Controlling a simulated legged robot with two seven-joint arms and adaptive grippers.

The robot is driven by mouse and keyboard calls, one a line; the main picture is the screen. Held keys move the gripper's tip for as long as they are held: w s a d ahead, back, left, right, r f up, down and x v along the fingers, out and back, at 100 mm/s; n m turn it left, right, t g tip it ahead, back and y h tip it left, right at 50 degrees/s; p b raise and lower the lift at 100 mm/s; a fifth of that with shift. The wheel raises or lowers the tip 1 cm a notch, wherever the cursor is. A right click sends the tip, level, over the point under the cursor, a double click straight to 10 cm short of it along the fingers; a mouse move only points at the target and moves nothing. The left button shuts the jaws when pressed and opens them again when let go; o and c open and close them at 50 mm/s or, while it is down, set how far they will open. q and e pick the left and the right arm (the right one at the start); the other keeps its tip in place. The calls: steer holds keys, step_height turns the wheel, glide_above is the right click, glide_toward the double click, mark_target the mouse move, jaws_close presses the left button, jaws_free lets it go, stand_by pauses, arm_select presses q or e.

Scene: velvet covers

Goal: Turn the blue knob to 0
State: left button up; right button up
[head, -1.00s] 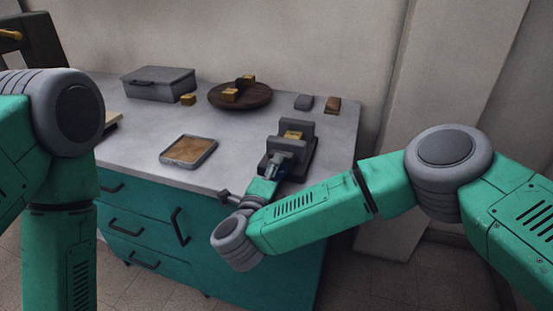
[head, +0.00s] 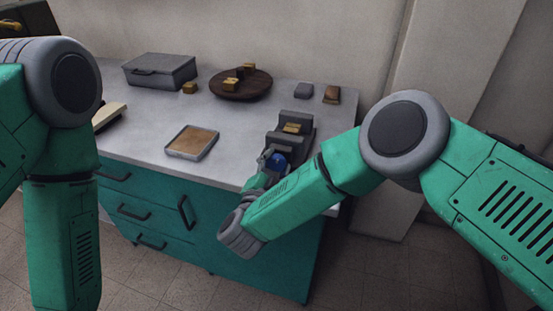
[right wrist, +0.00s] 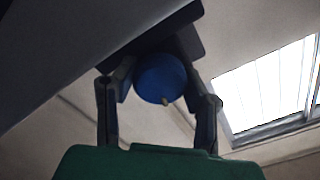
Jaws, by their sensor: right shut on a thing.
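The blue knob (head: 277,162) is on the front of a dark grey machine (head: 297,120) near the counter's right front edge. It also shows in the right wrist view (right wrist: 160,76), round, with a small pale pointer at its lower right rim. My right gripper (head: 268,158) is at the knob, with one finger on each side, shut on it. In the right wrist view the fingers (right wrist: 160,95) flank the knob. The scale and its 0 mark cannot be made out. My left gripper is out of view; only my left arm shows.
A tray (head: 213,146) with a tan surface lies left of the machine. Two small blocks sit behind the machine. The middle of the counter (head: 150,125) is clear.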

steer(key=shift+s+a+f+n, duration=0.1)
steer(key=shift+s+f+n, duration=0.2)
steer(key=shift+n, duration=0.6)
steer(key=o, duration=1.2)
steer(key=shift+w, duration=0.2)
steer(key=shift+r, duration=0.1)
steer(key=shift+a+p, duration=0.1)
steer(key=shift+p, duration=0.2)
steer(key=v, duration=0.7)
steer(key=shift+s+a, duration=0.1)
steer(key=shift+s, duration=0.1)
